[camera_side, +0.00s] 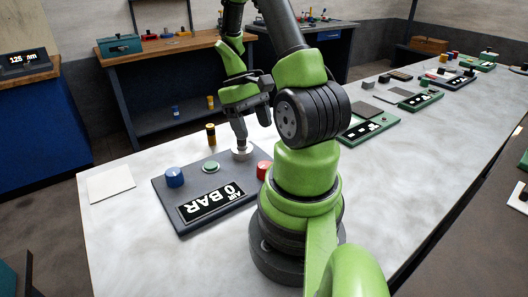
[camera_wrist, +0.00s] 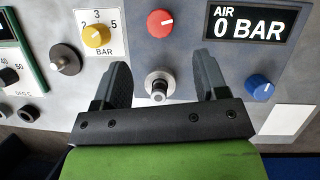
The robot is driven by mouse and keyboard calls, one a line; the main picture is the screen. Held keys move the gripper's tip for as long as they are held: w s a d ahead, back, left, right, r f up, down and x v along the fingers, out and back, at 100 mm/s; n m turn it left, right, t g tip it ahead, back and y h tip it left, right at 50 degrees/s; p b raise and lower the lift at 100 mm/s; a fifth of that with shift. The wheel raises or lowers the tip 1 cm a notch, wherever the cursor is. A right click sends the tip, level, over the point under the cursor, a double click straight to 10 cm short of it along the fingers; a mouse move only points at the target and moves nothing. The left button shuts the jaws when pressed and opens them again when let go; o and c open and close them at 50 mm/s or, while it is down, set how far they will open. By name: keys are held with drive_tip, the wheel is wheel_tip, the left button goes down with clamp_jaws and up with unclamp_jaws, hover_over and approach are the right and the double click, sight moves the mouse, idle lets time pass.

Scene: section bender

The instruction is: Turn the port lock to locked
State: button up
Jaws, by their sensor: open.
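A dark grey panel (camera_side: 232,212) lies on the pale bench. A silver round fitting (camera_side: 242,154) with a stem sits on it; it also shows in the wrist view (camera_wrist: 159,84). No label marks it as the port lock, and I cannot read its setting. My gripper (camera_side: 241,143) is over this fitting, fingers pointing down. In the wrist view my gripper (camera_wrist: 166,85) is open, with the fitting between the fingers and a gap on each side. The air display (camera_wrist: 248,23) reads 0 BAR.
A red knob (camera_wrist: 160,23), a blue knob (camera_wrist: 260,87) and a yellow BAR dial (camera_wrist: 96,33) surround the fitting. A green button (camera_side: 210,167) is close to it. A black-and-yellow cylinder (camera_side: 211,134) stands behind the panel. A white plate (camera_side: 110,183) lies left.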

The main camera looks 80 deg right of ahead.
sight(265, 164)
drive_tip(key=shift+n, duration=0.5)
drive_tip(key=x, duration=0.9)
drive_tip(key=shift+s+f, duration=0.1)
drive_tip(key=shift+f, duration=0.3)
drive_tip(key=c, duration=0.9)
drive_tip(key=m, duration=0.3)
drive_tip(key=shift+y, duration=0.4)
drive_tip(key=o, duration=0.9)
drive_tip(key=shift+r+t, duration=0.15)
drive_tip(key=shift+t, duration=0.15)
